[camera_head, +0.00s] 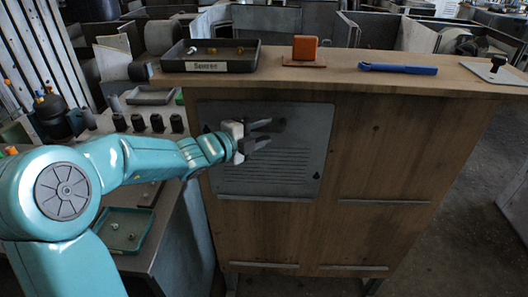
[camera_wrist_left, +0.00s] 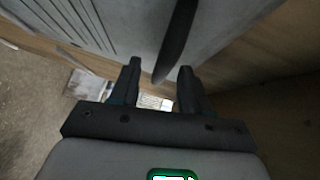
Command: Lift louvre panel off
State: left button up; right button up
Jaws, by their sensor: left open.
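The louvre panel (camera_head: 315,130) is a grey plate with rows of slots, upright on the front face of the wooden housing (camera_head: 390,150). In the left wrist view its grey face (camera_wrist_left: 130,25) fills the top. A dark, narrow handle-like bar (camera_wrist_left: 176,42) stands out from it, its end at the gap between my fingers. My left gripper (camera_head: 268,132) is in front of the panel's upper middle, fingers apart and not closed on anything. Its two dark fingers also show in the left wrist view (camera_wrist_left: 158,78). Whether a finger touches the bar I cannot tell. My right gripper is not in view.
On the housing's top stand a dark tray (camera_head: 210,66) labelled "Screws", an orange block (camera_head: 305,48), a blue tool (camera_head: 398,69) and a grey plate with a black knob (camera_head: 495,70). A green tray (camera_head: 123,230) with small parts lies lower left. Floor at right looks clear.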

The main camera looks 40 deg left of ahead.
pick_arm(q)
jog(key=shift+x, duration=1.15)
jog(key=shift+s, duration=0.2)
jog(key=shift+c, duration=0.9)
grip_shut()
jog(key=shift+r, duration=0.15)
